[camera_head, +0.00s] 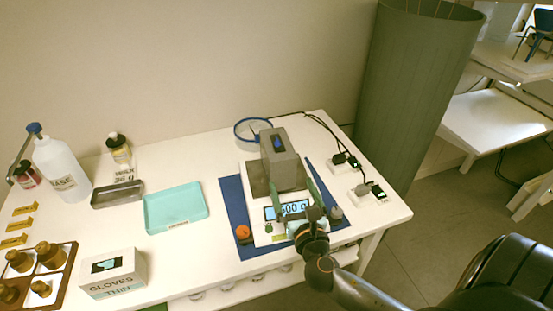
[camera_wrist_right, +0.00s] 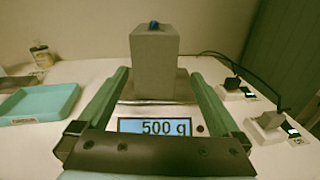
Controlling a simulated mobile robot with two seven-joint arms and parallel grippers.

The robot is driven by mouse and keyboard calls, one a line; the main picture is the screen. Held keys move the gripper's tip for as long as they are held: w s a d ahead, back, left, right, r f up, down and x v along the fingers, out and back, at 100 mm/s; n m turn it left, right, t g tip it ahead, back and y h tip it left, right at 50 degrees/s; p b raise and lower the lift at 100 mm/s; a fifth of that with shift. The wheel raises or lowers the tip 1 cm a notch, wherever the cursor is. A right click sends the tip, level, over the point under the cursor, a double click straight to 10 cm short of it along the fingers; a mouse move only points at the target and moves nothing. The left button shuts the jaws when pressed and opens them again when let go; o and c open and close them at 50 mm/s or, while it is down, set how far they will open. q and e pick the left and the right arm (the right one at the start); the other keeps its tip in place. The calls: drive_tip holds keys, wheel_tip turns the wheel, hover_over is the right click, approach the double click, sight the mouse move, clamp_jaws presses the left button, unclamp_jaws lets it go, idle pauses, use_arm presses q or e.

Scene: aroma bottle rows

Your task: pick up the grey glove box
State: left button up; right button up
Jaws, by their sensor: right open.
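The grey glove box (camera_head: 282,164) stands upright on the scale (camera_head: 262,237), with a dark opening and something blue on top. In the right wrist view the grey box (camera_wrist_right: 153,62) is straight ahead, between the lines of the two fingers. My right gripper (camera_head: 290,186) is open and empty, low over the scale at the near side of the box. Its green fingers point at the box, one toward each side; whether they overlap its sides is hard to tell. The scale display (camera_wrist_right: 155,127) reads 500 g. My left gripper is not in view.
A blue mat (camera_head: 232,195) lies under the scale. A turquoise tray (camera_head: 176,208), a dark metal tray (camera_head: 117,194) and a white gloves box (camera_head: 113,272) stand to the left. Black plugs with cables (camera_head: 345,160) lie to the right. A round blue-rimmed dish (camera_head: 253,123) is behind.

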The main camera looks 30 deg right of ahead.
sight(278, 154)
drive_tip(key=shift+w+a+r+n+y, duration=0.1)
drive_tip(key=shift+w+r+n+y, duration=0.05)
drive_tip(key=shift+w+n+y, duration=0.3)
drive_tip(key=x, duration=1.2)
drive_tip(key=shift+r, duration=0.3)
